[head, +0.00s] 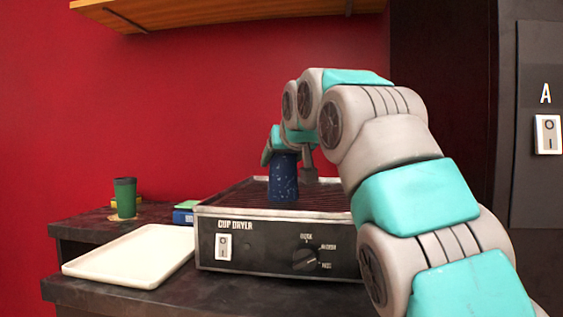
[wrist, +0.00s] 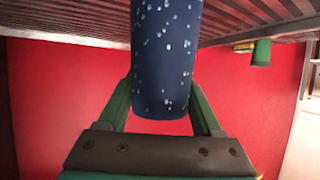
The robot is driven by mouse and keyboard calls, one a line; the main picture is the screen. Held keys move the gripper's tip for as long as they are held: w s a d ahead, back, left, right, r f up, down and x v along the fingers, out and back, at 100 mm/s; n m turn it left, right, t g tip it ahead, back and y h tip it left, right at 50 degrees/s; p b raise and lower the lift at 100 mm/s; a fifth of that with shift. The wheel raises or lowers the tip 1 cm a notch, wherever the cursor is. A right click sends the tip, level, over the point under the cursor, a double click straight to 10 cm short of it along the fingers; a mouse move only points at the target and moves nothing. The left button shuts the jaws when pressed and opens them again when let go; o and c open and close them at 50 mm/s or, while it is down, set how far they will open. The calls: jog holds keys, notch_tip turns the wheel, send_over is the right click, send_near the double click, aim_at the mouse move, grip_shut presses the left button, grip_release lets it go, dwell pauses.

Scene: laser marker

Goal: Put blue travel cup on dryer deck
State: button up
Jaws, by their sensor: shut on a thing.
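The blue travel cup (head: 283,180), dark blue with pale specks, stands upright at the dryer deck in the head view. My gripper (head: 283,150) is shut on it from above, near its top. In the wrist view the cup (wrist: 165,50) sits between the two green fingers (wrist: 165,95). The dryer deck (head: 235,196) is the dark ribbed top of the box labelled CUP DRYER. The deck's slats (wrist: 65,20) also show in the wrist view, at the cup's far end. I cannot tell whether the cup's base touches the slats.
A white tray (head: 130,256) lies left of the dryer on the dark counter (head: 215,292). A green cup (head: 125,197) stands behind the tray, and a blue box (head: 184,212) sits beside the dryer. A wooden shelf (head: 220,12) hangs above. The deck around the cup looks clear.

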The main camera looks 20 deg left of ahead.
jog(key=shift+f, duration=0.15)
jog(key=o, duration=1.5)
jog(key=shift+r, duration=0.25)
jog(key=b+v, duration=0.1)
jog(key=v, duration=1.1)
jog(key=shift+f, duration=0.1)
